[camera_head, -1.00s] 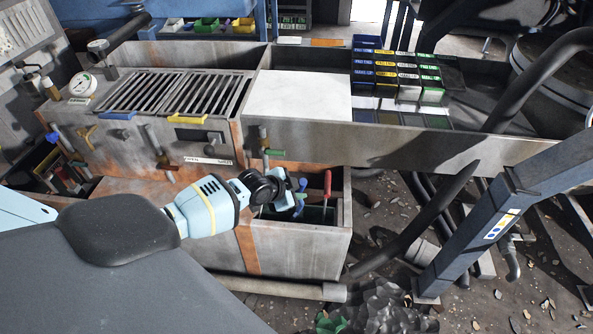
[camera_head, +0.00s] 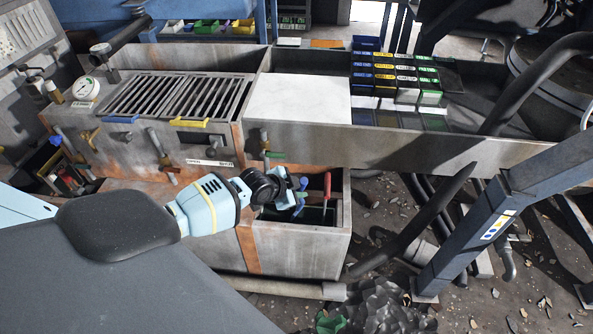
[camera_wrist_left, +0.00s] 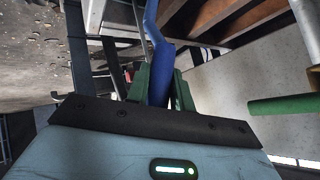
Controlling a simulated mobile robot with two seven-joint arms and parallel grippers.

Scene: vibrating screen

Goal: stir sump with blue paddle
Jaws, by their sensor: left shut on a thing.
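My left gripper (camera_head: 290,192) is over the open sump box (camera_head: 292,255) in the head view. It is shut on the blue paddle (camera_head: 301,197); the blue handle (camera_wrist_left: 158,75) stands between the green fingers in the left wrist view. The paddle's lower end is hidden in the head view, so I cannot tell how deep it reaches. A red-handled tool (camera_head: 327,186) stands in the sump's right part, just right of my gripper. My right gripper is not in view.
A grey metal trough (camera_head: 400,143) runs above and behind the sump, holding a white sheet (camera_head: 298,98) and labelled boxes (camera_head: 395,80). A green-handled valve (camera_head: 272,155) juts out just above my gripper. A dark pipe (camera_head: 420,222) and blue-grey beam (camera_head: 480,220) stand at right.

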